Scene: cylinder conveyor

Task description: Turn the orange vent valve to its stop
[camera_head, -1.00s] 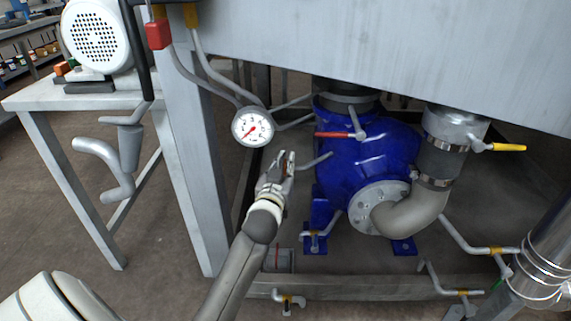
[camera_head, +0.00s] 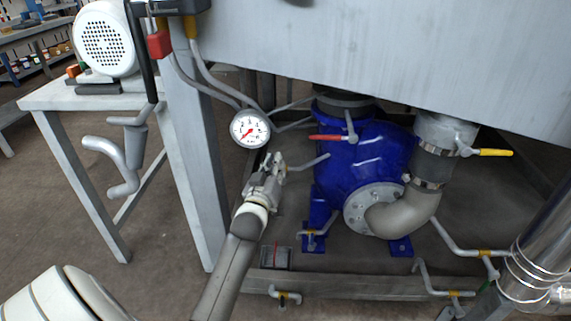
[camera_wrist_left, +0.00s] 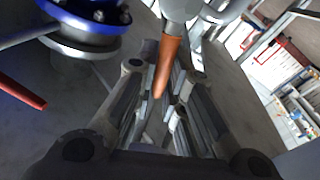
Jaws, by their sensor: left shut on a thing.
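The orange valve handle (camera_wrist_left: 168,62) shows in the left wrist view as a tapered lever hanging from a grey metal fitting (camera_wrist_left: 181,8). My left gripper (camera_wrist_left: 165,78) is shut on it, with a finger on each side. In the head view my left gripper (camera_head: 272,162) is beside a thin grey pipe (camera_head: 308,163) left of the blue pump housing. The gripper hides the orange handle there. My right gripper is not in view.
A pressure gauge (camera_head: 250,128) hangs just above my left gripper. A red lever (camera_head: 326,138) and the blue pump (camera_head: 352,165) are close on the right. A grey post (camera_head: 195,160) stands to the left. A yellow lever (camera_head: 495,153) is farther right.

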